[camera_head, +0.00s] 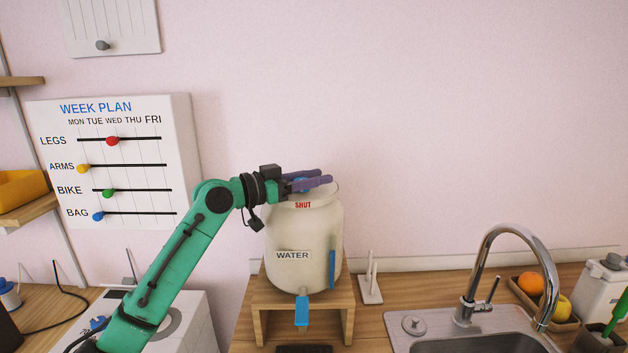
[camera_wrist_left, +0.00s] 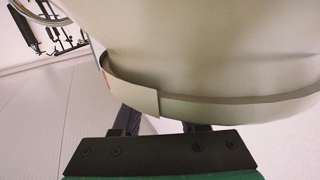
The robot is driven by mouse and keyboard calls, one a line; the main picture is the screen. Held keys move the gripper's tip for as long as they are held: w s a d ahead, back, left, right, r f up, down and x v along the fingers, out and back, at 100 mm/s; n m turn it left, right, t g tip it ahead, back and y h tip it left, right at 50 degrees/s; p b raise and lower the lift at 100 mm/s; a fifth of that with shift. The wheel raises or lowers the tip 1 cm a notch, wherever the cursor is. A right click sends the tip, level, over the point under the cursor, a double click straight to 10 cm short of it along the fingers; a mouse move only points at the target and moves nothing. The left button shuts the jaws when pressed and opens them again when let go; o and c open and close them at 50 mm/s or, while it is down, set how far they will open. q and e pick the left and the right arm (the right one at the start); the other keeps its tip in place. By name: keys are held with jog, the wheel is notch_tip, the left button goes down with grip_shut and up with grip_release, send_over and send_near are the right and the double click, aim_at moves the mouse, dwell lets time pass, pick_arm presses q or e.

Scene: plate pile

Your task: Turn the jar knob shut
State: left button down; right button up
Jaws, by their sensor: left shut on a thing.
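The cream jar (camera_head: 303,235), labelled WATER, stands upright on a wooden stand. Red lettering SHUT shows near its top rim. In the left wrist view the jar (camera_wrist_left: 215,55) fills most of the picture, and I cannot see the knob there. My right gripper is out of view.
The wooden stand (camera_head: 262,300) carries the jar, with a blue tap (camera_head: 302,310) low at the front. A white week plan board (camera_head: 182,160) hangs on the wall at left. A white peg holder (camera_head: 370,290), sink (camera_head: 470,343) and faucet (camera_head: 487,262) are at right.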

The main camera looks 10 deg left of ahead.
pick_arm(q)
jog(key=shift+g+h, duration=0.3)
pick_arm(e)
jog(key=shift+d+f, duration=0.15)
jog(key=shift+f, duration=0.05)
pick_arm(q)
jog(key=shift+s, duration=0.1)
jog(key=shift+c, duration=2.2)
grip_release()
jog(key=shift+m, duration=0.3)
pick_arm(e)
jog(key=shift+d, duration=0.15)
pick_arm(q)
jog(key=shift+s+a+f+b, duration=0.2)
jog(key=shift+s+a+b, duration=0.1)
jog(key=shift+a+b, duration=0.15)
jog(key=b+v, duration=0.6)
jog(key=v, duration=0.7)
jog(key=shift+s+r, duration=0.2)
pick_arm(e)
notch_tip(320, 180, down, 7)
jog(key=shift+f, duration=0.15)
pick_arm(q)
jog(key=shift+r, duration=0.1)
